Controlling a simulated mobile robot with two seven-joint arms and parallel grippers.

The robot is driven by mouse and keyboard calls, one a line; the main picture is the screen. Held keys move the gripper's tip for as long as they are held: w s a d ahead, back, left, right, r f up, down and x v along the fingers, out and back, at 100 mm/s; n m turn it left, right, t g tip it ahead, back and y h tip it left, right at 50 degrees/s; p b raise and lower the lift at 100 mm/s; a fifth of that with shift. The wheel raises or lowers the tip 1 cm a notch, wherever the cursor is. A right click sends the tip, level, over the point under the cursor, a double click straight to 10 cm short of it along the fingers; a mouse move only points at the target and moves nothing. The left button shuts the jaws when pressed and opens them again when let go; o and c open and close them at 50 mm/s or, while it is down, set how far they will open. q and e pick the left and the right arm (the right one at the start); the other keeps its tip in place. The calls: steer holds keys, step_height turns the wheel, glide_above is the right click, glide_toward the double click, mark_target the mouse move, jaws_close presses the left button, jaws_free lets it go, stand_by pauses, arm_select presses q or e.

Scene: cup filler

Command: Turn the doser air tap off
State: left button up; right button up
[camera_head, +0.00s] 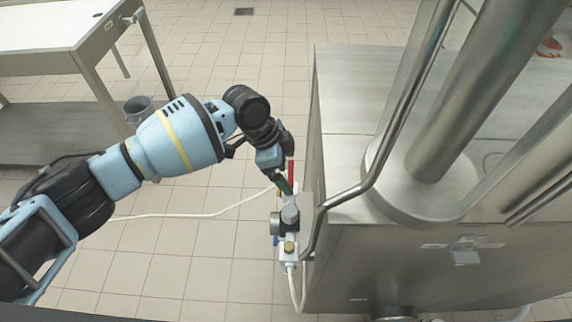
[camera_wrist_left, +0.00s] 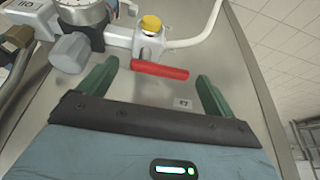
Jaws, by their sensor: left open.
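The air tap's red lever (camera_head: 291,171) is at the upper end of the valve assembly on the left side of the steel machine. In the left wrist view the red lever (camera_wrist_left: 160,70) lies crosswise, tilted slightly, below a white fitting (camera_wrist_left: 148,45) with a yellow cap (camera_wrist_left: 151,25). My left gripper (camera_head: 284,186) is right at the lever, with green fingers that partly hide the assembly. In the left wrist view my left gripper (camera_wrist_left: 156,70) is open, with one finger to each side of the lever. I see no clear contact, and depth is hard to judge.
A round gauge (camera_head: 275,223) and a grey knob (camera_head: 290,214) sit on the assembly; a white hose (camera_head: 215,212) runs left. The steel machine (camera_head: 345,120) with a bent pipe (camera_head: 392,130) stands close on the right. A table (camera_head: 60,28) is at upper left; tiled floor lies between.

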arm_select(q)
steer(key=c, duration=1)
steer(key=shift+s+a+r+n+p, duration=0.1)
steer(key=shift+r+n+p, duration=0.1)
steer(key=shift+n+p, duration=0.35)
steer(key=shift+s+a+f+n+t+y+p, duration=0.15)
steer(key=shift+s+n+t+y+p, duration=0.5)
steer(key=shift+n+p, duration=1.65)
steer(key=shift+s+a+r+n+t+y+p, duration=0.25)
steer(key=shift+n+t+y+p, duration=0.85)
steer(key=shift+n, duration=2.15)
steer(key=shift+s+a+f+n+t+y+p, duration=0.15)
steer(key=shift+s+n+t+y+p, duration=0.4)
steer(key=shift+n+p, duration=1.9)
arm_select(e)
steer(key=w+r+t, duration=0.1)
steer(key=w+r, duration=0.3)
steer(key=r, duration=0.3)
steer(key=w+d+r+t, duration=0.1)
steer(key=w+r+t, duration=0.1)
steer(key=w+r, duration=0.2)
steer(key=shift+w+d+r+n+b, duration=0.15)
steer(key=shift+w+r+n+b, duration=0.2)
steer(key=shift+r, duration=1.25)
arm_select(q)
steer(key=shift+d+n, duration=0.1)
steer(key=shift+n, duration=0.45)
steer(key=o, duration=1)
steer(key=shift+s+f, duration=0.1)
